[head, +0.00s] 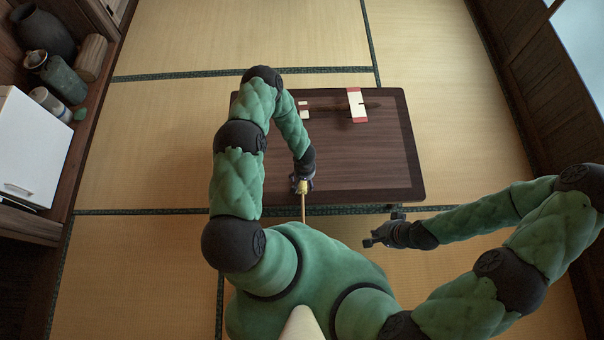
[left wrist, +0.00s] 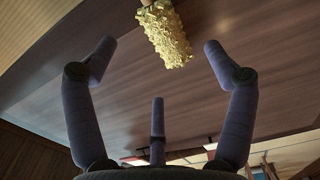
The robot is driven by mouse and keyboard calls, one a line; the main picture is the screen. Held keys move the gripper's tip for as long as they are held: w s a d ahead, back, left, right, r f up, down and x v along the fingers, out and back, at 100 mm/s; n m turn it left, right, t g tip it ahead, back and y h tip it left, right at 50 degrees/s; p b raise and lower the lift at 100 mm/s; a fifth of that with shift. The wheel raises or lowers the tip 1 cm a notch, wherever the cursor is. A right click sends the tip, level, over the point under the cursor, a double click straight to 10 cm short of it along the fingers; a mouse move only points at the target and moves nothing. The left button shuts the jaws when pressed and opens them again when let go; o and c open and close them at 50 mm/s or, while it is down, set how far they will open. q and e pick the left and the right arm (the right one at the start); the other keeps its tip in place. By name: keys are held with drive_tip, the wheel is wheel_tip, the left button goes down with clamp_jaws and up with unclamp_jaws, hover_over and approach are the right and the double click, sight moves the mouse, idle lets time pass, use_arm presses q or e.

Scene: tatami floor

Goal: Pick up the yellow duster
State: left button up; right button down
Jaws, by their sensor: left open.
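The yellow duster (head: 304,187) is at the near edge of the dark table, with its thin handle pointing toward me past that edge. In the left wrist view its fluffy yellow head (left wrist: 165,36) lies ahead, between the two outer fingertips. My left gripper (head: 302,180) is right at the duster and partly covers it in the head view. Its fingers (left wrist: 158,48) are spread, with the duster not clasped. My right gripper (head: 381,229) is empty, off the table's near side, with its fingers apart.
The dark low table (head: 375,165) is mostly bare. A white strip with red ends (head: 356,104) and small white pieces (head: 304,114) lie at its far side. A shelf with jars (head: 60,78) and a white cabinet (head: 32,148) stand at left. Tatami floor surrounds the table.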

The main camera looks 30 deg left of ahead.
sight(304, 183)
use_arm(q)
wheel_tip(304, 183, down, 7)
drive_tip(key=b, duration=0.3)
drive_tip(key=c, duration=1.4)
wheel_tip(304, 183, up, 28)
drive_tip(key=p, duration=1.2)
